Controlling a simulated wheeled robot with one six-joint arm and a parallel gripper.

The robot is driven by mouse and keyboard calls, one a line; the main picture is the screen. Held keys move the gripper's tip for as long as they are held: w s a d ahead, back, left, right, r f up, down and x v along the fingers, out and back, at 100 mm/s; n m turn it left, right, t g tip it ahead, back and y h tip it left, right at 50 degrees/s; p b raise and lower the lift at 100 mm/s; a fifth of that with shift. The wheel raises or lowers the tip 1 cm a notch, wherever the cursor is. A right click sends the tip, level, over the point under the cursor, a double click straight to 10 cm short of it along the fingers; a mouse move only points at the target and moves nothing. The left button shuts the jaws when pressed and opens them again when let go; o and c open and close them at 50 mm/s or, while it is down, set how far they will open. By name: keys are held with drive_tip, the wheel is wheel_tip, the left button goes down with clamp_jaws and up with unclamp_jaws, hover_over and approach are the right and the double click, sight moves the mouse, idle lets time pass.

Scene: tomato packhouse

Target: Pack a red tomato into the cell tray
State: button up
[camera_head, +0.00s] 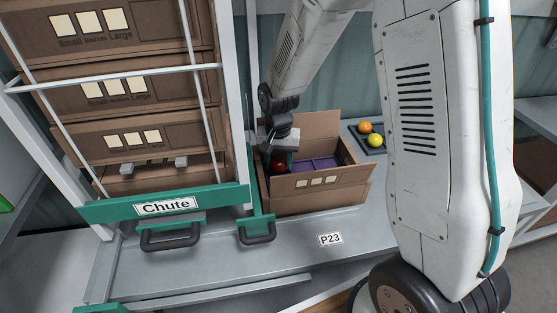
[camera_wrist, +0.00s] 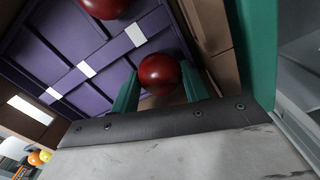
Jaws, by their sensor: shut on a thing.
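The purple cell tray (camera_head: 318,163) lies inside an open cardboard box on the bench. It also shows in the wrist view (camera_wrist: 60,60), with pale squares along its dividers. My gripper (camera_head: 280,158) reaches into the left end of the box. In the wrist view its two teal fingers (camera_wrist: 160,88) are shut on a red tomato (camera_wrist: 160,72), which also shows in the head view (camera_head: 278,167). I cannot tell whether this tomato touches the tray. Another red tomato (camera_wrist: 104,5) sits at the tray's far part in the wrist view, cut by the frame edge.
The cardboard box (camera_head: 318,197) has a raised back flap. A green-fronted rack marked Chute (camera_head: 166,207) with stacked boxes stands close on the left. A dark tray (camera_head: 372,150) holding an orange and a yellow tomato is behind right. The bench front near P23 (camera_head: 330,239) is clear.

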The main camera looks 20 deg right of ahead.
drive_tip(key=shift+s, duration=0.1)
idle(0.3)
drive_tip(key=o, duration=0.8)
drive_tip(key=c, duration=0.3)
drive_tip(key=shift+r, duration=3.05)
